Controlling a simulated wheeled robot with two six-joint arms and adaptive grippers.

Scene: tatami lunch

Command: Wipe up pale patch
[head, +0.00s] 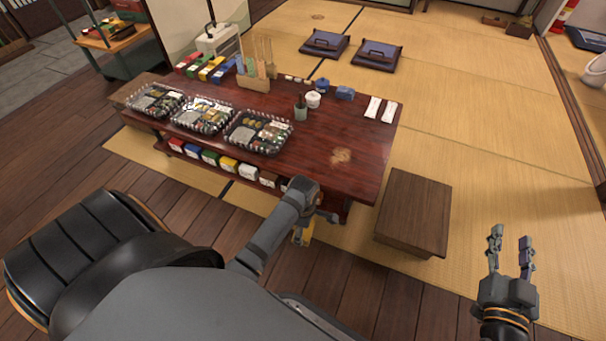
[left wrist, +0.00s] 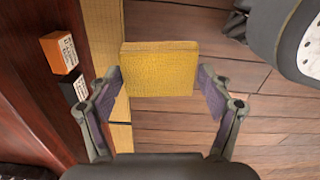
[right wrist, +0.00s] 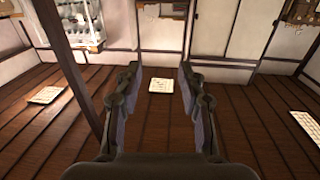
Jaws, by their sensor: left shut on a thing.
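The pale patch (head: 341,155) is a small tan blotch on the right part of the dark red low table (head: 365,150). My left gripper (head: 305,226) is shut on a yellow sponge (head: 301,238), below and in front of the table's near edge, apart from the patch. The sponge (left wrist: 160,68) shows as a flat yellow block between the two fingers in the left wrist view. My right gripper (head: 511,236) is open and empty, out to the right over the tatami. Its spread fingers also show in the right wrist view.
Several clear lidded trays (head: 258,133) fill the table's left half. A green cup (head: 301,108), white pot (head: 313,99), blue item (head: 345,93) and white napkins (head: 373,107) stand behind the patch. A brown wooden stool (head: 413,212) is right of the table. Boxes line the shelf below.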

